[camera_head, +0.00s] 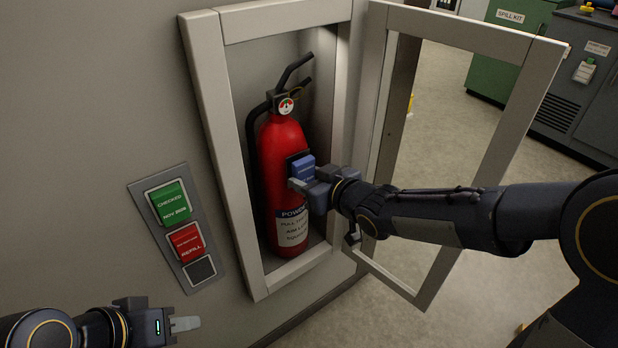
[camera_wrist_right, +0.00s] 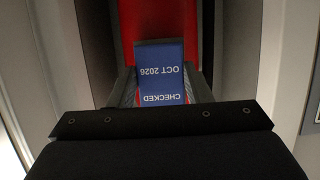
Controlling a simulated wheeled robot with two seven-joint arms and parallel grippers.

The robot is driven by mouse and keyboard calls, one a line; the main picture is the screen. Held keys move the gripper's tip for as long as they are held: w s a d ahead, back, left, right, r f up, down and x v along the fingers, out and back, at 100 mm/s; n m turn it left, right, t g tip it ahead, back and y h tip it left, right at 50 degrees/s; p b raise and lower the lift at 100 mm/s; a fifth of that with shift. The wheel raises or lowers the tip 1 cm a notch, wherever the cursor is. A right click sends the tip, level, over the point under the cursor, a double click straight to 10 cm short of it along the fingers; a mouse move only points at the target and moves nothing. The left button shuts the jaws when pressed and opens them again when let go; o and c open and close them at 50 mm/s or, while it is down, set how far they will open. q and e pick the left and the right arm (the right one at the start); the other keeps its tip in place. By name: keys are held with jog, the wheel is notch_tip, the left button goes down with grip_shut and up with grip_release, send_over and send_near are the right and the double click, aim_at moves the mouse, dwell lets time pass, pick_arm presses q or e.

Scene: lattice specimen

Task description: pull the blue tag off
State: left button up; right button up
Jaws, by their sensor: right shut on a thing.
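A blue tag (camera_head: 303,166) is on the front of the red fire extinguisher (camera_head: 281,148), against a dark patch. In the right wrist view the tag (camera_wrist_right: 160,72) reads "CHECKED OCT 2026" upside down, with the red cylinder (camera_wrist_right: 160,20) behind it. My right gripper (camera_head: 300,182) reaches into the cabinet from the right and is shut on the tag, a finger on each side. I cannot tell whether the tag is still attached. My left gripper (camera_head: 184,324) is low at the left, away from the extinguisher; its finger gap is not clear.
The extinguisher stands in a wall cabinet (camera_head: 212,95) with its glazed door (camera_head: 525,90) swung open to the right. A wall panel (camera_head: 140,190) left of it holds a green "CHECKED NOV 2026" tag (camera_head: 170,204), a red "REFILL" tag (camera_head: 188,244) and a dark empty-looking patch (camera_head: 200,271).

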jog(key=shift+s+d, duration=0.15)
jog(key=shift+s, duration=0.1)
jog(key=s+d, duration=0.1)
jog(key=s, duration=0.1)
jog(key=s+d, duration=0.2)
jog(key=shift+s+d+b, duration=0.2)
jog(key=shift+s+b, duration=0.15)
jog(key=shift+b, duration=0.05)
dwell(0.4)
jog(key=shift+f, duration=0.1)
